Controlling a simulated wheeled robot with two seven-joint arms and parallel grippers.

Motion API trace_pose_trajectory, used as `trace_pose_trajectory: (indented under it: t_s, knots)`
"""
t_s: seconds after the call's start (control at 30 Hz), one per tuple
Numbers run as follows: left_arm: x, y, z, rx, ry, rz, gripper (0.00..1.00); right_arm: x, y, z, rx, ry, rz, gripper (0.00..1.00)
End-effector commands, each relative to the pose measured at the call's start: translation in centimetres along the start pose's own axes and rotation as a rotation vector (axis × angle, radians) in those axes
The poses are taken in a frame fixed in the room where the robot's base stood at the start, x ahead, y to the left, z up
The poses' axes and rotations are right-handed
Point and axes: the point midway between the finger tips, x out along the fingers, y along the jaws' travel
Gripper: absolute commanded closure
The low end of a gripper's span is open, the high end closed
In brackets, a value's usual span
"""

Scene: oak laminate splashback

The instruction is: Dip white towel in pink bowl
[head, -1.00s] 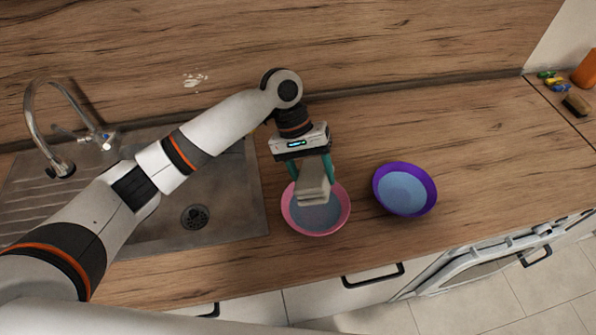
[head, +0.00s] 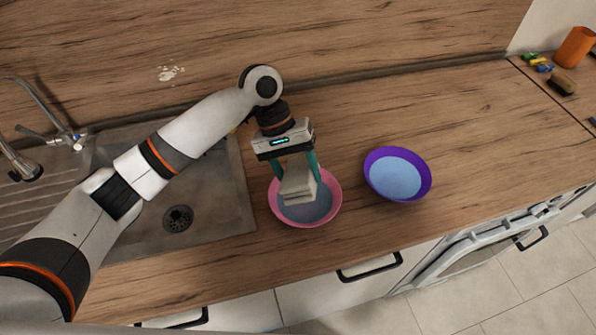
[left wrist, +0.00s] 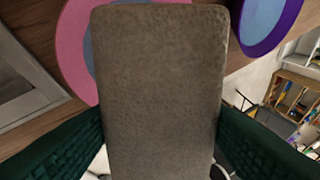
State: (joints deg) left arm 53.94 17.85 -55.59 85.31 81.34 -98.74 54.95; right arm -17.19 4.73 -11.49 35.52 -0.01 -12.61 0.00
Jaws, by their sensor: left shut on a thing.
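The towel (head: 299,184) is a pale, off-white folded slab. My left gripper (head: 296,173) is shut on it, with a green finger on each side. The towel is over and partly within the outline of the pink bowl (head: 334,196), which holds blue liquid. I cannot tell whether the towel touches the liquid. In the left wrist view the towel (left wrist: 160,90) looks grey-brown and fills the middle, hiding much of the pink bowl (left wrist: 72,45) behind it. My right gripper is not in view.
A purple bowl (head: 426,181) with blue liquid stands to the right of the pink bowl. A sink (head: 222,215) with a tap (head: 40,100) lies left. An orange container (head: 574,47) and a brush (head: 563,82) are at the far right. The counter behind the bowls is clear.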

Motion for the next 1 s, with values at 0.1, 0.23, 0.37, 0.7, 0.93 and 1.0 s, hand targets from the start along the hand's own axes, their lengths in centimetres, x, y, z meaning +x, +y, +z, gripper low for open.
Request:
trace_pose_trajectory:
  t_s: [0.1, 0.23, 0.37, 0.7, 0.93, 1.0]
  knots:
    - [0.8, 0.3, 0.3, 0.001, -0.001, 0.000, 0.60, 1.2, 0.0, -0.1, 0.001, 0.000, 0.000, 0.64]
    - [1.3, 0.6, 0.5, 0.002, -0.001, -0.001, 0.60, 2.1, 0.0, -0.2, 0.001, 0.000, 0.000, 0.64]
    - [1.9, 0.8, 0.7, 0.001, -0.001, -0.001, 0.60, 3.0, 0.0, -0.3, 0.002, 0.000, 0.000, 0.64]
    - [3.6, 1.4, 1.2, 0.000, 0.002, -0.001, 0.60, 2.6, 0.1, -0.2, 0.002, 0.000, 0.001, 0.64]
    - [4.7, 1.9, 1.6, 0.000, 0.001, -0.001, 0.60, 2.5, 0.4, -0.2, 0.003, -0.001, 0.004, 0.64]
    - [4.9, 2.0, 1.7, 0.001, 0.001, -0.002, 0.60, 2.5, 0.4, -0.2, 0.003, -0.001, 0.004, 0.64]
